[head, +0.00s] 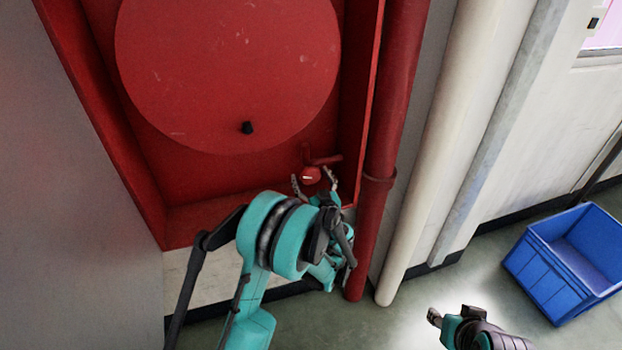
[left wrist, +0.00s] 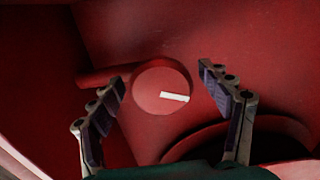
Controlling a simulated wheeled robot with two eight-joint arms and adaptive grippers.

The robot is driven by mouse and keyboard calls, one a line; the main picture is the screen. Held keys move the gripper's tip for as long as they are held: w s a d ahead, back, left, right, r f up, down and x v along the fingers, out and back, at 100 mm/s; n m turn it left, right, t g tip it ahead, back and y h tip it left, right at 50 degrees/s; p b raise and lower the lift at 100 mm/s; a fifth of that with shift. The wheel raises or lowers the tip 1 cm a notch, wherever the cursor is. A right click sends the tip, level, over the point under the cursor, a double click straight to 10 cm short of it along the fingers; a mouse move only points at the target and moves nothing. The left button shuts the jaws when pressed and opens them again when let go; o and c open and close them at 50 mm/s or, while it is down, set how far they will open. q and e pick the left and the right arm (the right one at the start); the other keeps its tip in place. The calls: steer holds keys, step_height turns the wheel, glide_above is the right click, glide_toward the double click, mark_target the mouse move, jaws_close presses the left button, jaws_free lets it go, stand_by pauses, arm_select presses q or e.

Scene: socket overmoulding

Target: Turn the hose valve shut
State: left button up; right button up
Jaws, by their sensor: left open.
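The hose valve (head: 311,175) is a small round red knob with a white mark, low at the right inside the red cabinet. In the left wrist view the valve (left wrist: 162,88) faces me, its white mark lying nearly level and pointing right. My left gripper (head: 314,184) is open, with its fingers spread to either side of the valve. In the left wrist view the left gripper's fingers (left wrist: 170,100) stand apart from the knob, with a gap on each side. My right gripper (head: 434,318) is at the lower right of the head view, away from the valve; its jaws are too small to judge.
The red hose reel (head: 228,70) with a black knob (head: 247,128) fills the cabinet above left of the valve. A red pipe (head: 388,130) and a cream pipe (head: 450,150) stand to the right. A blue crate (head: 545,275) sits on the floor at the right.

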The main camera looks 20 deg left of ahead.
arm_select(q)
steer(key=shift+c, duration=0.3)
steer(key=c, duration=1.1)
steer(key=shift+m, duration=0.3)
steer(key=m+b, duration=0.1)
steer(key=m, duration=0.1)
steer(key=shift+m, duration=0.3)
steer(key=m+b, duration=0.1)
steer(key=m, duration=0.2)
steer(key=shift+s+a+m, duration=0.1)
steer(key=shift+m, duration=0.2)
steer(key=m+b, duration=0.1)
steer(key=m, duration=0.2)
steer(key=shift+m, duration=0.3)
steer(key=shift+r+m+b, duration=0.15)
steer(key=shift+m+b, duration=0.15)
steer(key=shift+m, duration=1.2)
